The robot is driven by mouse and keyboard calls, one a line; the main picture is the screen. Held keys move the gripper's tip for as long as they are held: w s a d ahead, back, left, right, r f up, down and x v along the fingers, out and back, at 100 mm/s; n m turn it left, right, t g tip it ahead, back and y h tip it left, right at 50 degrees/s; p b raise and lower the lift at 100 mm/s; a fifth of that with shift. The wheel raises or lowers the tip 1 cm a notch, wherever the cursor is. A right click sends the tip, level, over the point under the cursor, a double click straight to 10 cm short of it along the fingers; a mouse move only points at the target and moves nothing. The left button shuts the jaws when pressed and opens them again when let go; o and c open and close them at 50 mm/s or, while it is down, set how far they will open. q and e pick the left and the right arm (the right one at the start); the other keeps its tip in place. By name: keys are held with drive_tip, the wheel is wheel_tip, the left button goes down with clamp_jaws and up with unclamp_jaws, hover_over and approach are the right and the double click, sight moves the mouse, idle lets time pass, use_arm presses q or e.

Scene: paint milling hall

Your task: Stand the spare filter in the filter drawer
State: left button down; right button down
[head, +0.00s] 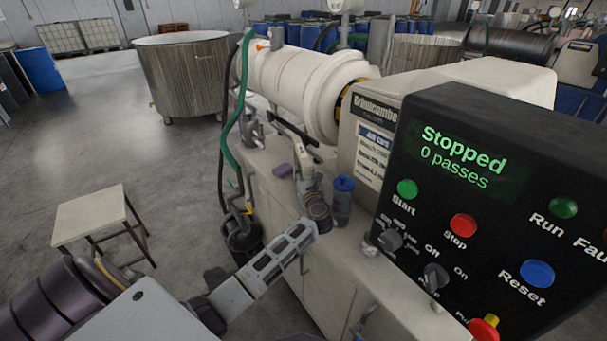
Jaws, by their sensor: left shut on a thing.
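My left gripper (212,300) is low in the head view, at the end of the arm from the left. Its dark fingers are shut on a long grey slotted piece, which looks like the spare filter (270,265). The filter is tilted, its far end up and to the right, in front of the machine's pale cabinet (280,215). I cannot tell whether its far end touches anything. I cannot make out the filter drawer for certain. My right gripper is not in view.
A black control panel (495,150) reading "Stopped" fills the right side. A stool (90,216) stands at left. A large vat (185,80) is behind; open floor lies between.

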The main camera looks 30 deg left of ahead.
use_arm(q)
drive_tip(key=shift+f, duration=0.1)
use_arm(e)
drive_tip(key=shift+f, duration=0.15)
use_arm(q)
drive_tip(key=c, duration=1.3)
unclamp_jaws()
drive_tip(key=shift+o, duration=0.7)
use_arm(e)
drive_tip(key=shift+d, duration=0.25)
use_arm(q)
drive_tip(key=shift+r, duration=0.2)
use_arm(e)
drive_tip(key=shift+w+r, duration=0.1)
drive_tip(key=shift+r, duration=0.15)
use_arm(q)
drive_tip(key=v, duration=1.2)
drive_tip(key=shift+b, duration=0.45)
drive_tip(key=shift+o, duration=0.4)
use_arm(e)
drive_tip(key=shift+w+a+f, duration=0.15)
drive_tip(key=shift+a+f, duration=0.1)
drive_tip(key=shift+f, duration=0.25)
